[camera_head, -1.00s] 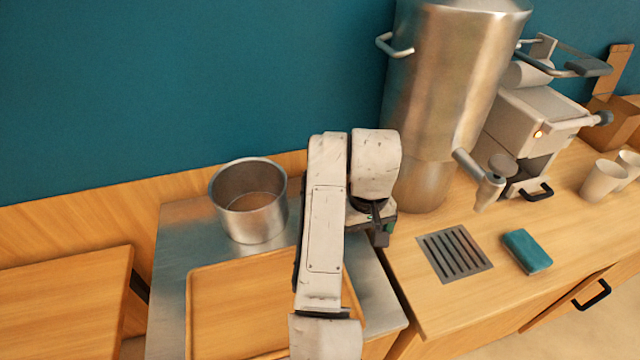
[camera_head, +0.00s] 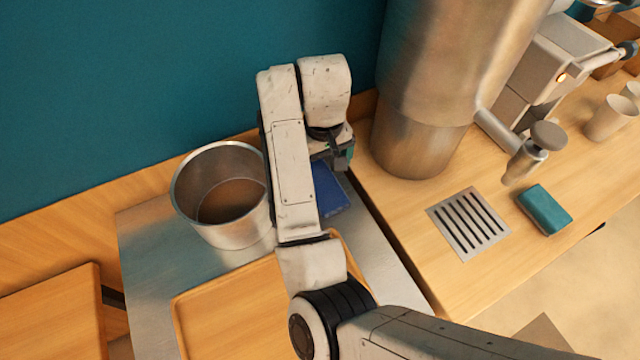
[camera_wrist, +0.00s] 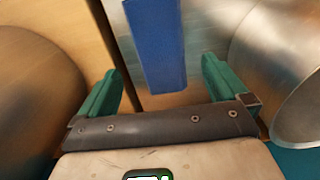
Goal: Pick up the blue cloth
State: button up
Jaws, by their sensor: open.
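The blue cloth (camera_head: 329,189) lies flat on the metal counter between the pot and the wooden counter. My arm covers part of it in the head view. In the wrist view the cloth (camera_wrist: 158,45) shows as a blue strip ahead of and between the green fingers. My gripper (camera_head: 342,160) is above the cloth's far end in the head view. In the wrist view my gripper (camera_wrist: 160,88) is open, with its fingers spread wide and nothing between them.
A metal pot (camera_head: 222,195) stands left of the cloth, and a large steel urn (camera_head: 425,90) stands to the right. A wooden tray (camera_head: 225,310) lies in front. A drain grate (camera_head: 468,223) and a teal sponge (camera_head: 545,209) are on the wooden counter (camera_head: 420,262).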

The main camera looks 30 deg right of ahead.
jog(key=shift+a+f+p, duration=0.1)
jog(key=shift+f+p, duration=0.3)
jog(key=shift+f, duration=2.8)
jog(key=shift+c, duration=0.5)
jog(key=c, duration=1)
jog(key=shift+r, duration=0.1)
jog(key=shift+r, duration=0.5)
notch_tip(320, 180, up, 2)
jog(key=shift+r, duration=0.1)
jog(key=s+a+r+p, duration=0.1)
jog(key=s+r, duration=0.2)
jog(key=s, duration=0.1)
jog(key=s+a+r+p, duration=0.1)
jog(key=s+r+p, duration=0.1)
jog(key=s, duration=0.3)
jog(key=s+a+r+p, duration=0.1)
jog(key=s+r+p, duration=0.1)
jog(key=s+r, duration=0.2)
jog(key=shift+s+a+r, duration=0.3)
